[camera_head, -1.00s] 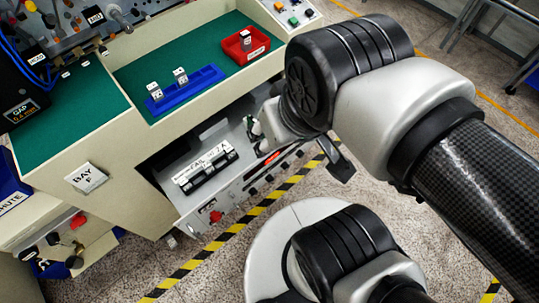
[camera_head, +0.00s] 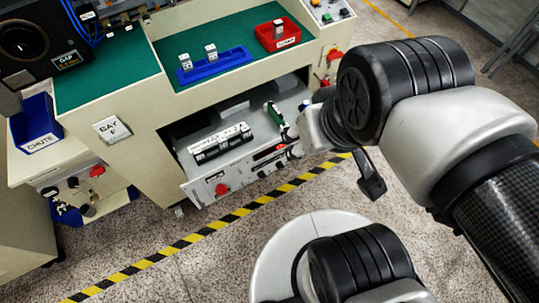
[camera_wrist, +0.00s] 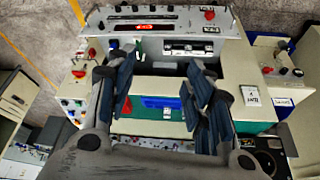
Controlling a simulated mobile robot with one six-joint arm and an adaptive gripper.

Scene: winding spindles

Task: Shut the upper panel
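A grey panel (camera_head: 240,172) with a red knob, a small red display and dark handles sticks out of the cabinet front below the green worktop in the head view. It stands open, with a dark gap behind it. It also shows upside down at the top of the wrist view (camera_wrist: 165,28). I cannot tell whether this is the upper panel. In the wrist view my gripper (camera_wrist: 161,72) is open and empty, its two dark fingers spread over the worktop region. In the head view my arm hides most of it near the panel's right end.
The green worktop (camera_head: 130,60) holds a blue tray (camera_head: 235,60) and a red bin (camera_head: 267,43). A blue chute bin (camera_head: 35,128) and knobs stand at left. Floor is clear beyond the yellow-black stripe (camera_head: 215,236).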

